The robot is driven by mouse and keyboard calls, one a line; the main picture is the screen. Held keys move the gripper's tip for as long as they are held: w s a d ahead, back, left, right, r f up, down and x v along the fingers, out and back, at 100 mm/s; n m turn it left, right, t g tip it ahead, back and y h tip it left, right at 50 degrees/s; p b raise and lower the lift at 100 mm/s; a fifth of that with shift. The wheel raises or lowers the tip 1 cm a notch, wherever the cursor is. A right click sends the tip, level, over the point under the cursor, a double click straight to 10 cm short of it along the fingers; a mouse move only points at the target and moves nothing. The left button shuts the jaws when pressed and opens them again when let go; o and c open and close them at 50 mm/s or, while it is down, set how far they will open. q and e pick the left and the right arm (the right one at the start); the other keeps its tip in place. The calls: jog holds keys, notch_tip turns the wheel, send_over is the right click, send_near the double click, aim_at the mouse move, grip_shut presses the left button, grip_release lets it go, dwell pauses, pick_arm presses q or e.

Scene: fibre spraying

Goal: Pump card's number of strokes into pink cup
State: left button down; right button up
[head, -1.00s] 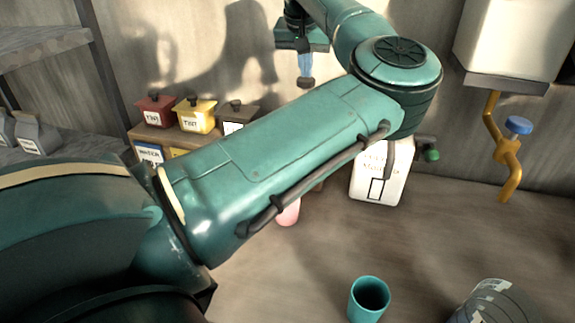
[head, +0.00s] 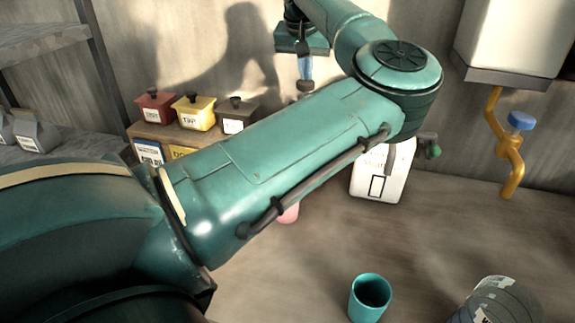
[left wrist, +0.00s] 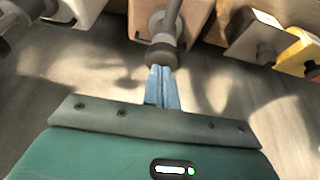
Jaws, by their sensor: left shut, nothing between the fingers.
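My left gripper (head: 305,72) is shut and empty, pointing down behind my raised arm. In the left wrist view its blue fingertips (left wrist: 162,90) are at a dark round pump knob (left wrist: 162,54); I cannot tell for sure whether they touch. The knob (head: 304,87) also shows just under the fingertips in the head view, with the pump's body hidden by my arm. The pink cup (head: 289,214) shows only as a small patch below my arm; its rim is hidden. I cannot make out a card with a readable number. My right gripper is not in view.
A teal cup (head: 370,300) stands at the front. A white labelled container (head: 383,178) stands behind it, and a grey drum (head: 497,303) at front right. An orange pipe (head: 508,160) hangs at right.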

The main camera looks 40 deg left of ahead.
pick_arm(q)
jog(key=shift+r+p, duration=1.45)
jog(key=shift+r, duration=0.5)
notch_tip(320, 180, up, 3)
jog(key=shift+f+p, duration=0.15)
jog(key=shift+p, duration=0.9)
notch_tip(320, 180, up, 3)
jog(key=shift+r, duration=0.15)
